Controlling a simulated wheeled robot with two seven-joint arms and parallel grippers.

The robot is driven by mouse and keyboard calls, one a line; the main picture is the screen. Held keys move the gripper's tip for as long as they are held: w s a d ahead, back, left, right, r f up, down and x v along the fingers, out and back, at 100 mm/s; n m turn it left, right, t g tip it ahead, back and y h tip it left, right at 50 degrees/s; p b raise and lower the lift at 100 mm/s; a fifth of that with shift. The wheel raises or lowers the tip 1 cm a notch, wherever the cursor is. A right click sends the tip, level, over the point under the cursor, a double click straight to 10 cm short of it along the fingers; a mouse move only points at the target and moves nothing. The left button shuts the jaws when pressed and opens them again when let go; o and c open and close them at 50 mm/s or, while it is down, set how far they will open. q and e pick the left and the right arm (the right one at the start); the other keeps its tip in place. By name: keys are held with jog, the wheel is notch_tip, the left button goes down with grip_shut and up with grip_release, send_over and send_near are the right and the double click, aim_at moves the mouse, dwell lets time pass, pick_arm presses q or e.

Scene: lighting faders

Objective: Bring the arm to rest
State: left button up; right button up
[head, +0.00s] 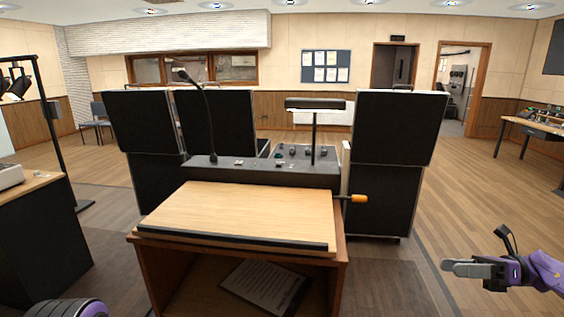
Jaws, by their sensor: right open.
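My right gripper (452,268) is at the lower right of the head view, on a purple arm that comes in from the right edge. Its grey fingers point left, over the wood floor. It is open, nothing shows between its fingers, and it touches nothing. It is apart from the wooden lectern (240,212) in the middle. Only a rounded purple part of my left arm shows at the bottom left; my left gripper is out of view.
The lectern carries a gooseneck microphone (208,110), a small lamp (315,103) and an orange-ended handle (359,199) on its right. Black panels (396,130) stand behind. A dark cabinet (40,245) stands left, a console desk (535,128) far right. The floor right of the lectern is clear.

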jog(key=w+a+f+t+h, duration=0.4)
jog(key=w+f+t+h, duration=0.25)
jog(key=w+f, duration=0.35)
jog(key=s+a+f+n+g+h, duration=0.1)
jog(key=a+f+n+g+h, duration=0.15)
jog(key=f, duration=0.45)
jog(key=s+a+f+n+g+h, duration=0.1)
jog(key=s+a+f+n+h, duration=0.1)
jog(key=a+f+h, duration=0.35)
jog(key=s+a+f+n+g+h, duration=0.1)
jog(key=s+f+n+g+h, duration=0.15)
jog(key=s+f+n, duration=0.45)
jog(key=s+f+n+g+h, duration=0.1)
jog(key=s+f+n+h, duration=0.1)
jog(key=s, duration=1.2)
jog(key=s+a+f+n+h, duration=0.1)
jog(key=s+f+n, duration=0.3)
jog(key=s, duration=1)
jog(key=n, duration=0.3)
jog(key=shift+s+a+f+g+h, duration=0.15)
jog(key=shift+f+g+h, duration=0.2)
jog(key=shift+f+h, duration=0.05)
